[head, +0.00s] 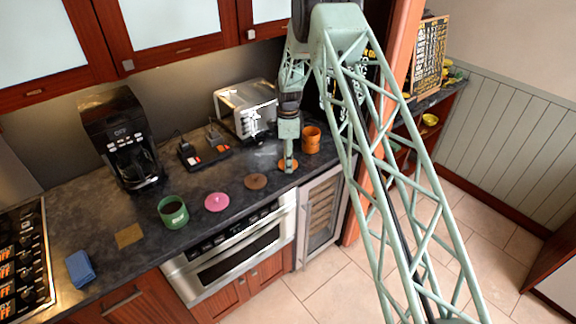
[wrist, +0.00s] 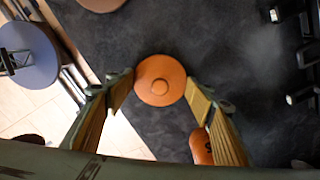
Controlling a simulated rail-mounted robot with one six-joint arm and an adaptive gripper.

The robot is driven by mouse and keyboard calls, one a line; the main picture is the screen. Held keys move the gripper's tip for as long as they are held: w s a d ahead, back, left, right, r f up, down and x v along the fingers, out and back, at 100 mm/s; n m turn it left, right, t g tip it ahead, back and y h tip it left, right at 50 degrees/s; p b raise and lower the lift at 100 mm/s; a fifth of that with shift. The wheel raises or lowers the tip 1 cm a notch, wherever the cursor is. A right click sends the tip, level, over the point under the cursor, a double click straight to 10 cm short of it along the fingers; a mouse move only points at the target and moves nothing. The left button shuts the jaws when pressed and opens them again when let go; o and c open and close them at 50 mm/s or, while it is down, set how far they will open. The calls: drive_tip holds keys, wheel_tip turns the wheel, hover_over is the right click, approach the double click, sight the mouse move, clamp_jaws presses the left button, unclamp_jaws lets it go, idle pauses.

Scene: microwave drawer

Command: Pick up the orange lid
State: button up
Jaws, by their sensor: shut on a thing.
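My gripper (wrist: 160,88) is shut on the lid. I cannot tell whether the lid is off the counter.
An orange canister (head: 311,139) stands close behind and right of the lid. A toaster (head: 246,108) and coffee maker (head: 122,140) stand behind. The microwave drawer (head: 240,250) is below.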

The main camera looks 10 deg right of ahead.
drive_tip(key=shift+r, duration=0.1)
idle(0.3)
drive_tip(key=shift+r+b, duration=0.4)
drive_tip(key=shift+r, duration=1.1)
drive_tip(key=shift+s+a+r, duration=0.1)
drive_tip(key=shift+s+r, duration=0.05)
drive_tip(key=s+a+b, duration=0.1)
drive_tip(key=s+a, duration=0.1)
drive_tip(key=s, duration=0.2)
drive_tip(key=s+a+r, duration=0.1)
drive_tip(key=s+a, duration=0.2)
drive_tip(key=s, duration=0.2)
drive_tip(key=s+a+b, duration=0.1)
drive_tip(key=s+a, duration=0.1)
drive_tip(key=s, duration=0.2)
drive_tip(key=shift+s+a+r+b, duration=0.25)
drive_tip(key=shift+s+b, duration=0.05)
drive_tip(key=shift+s, duration=0.05)
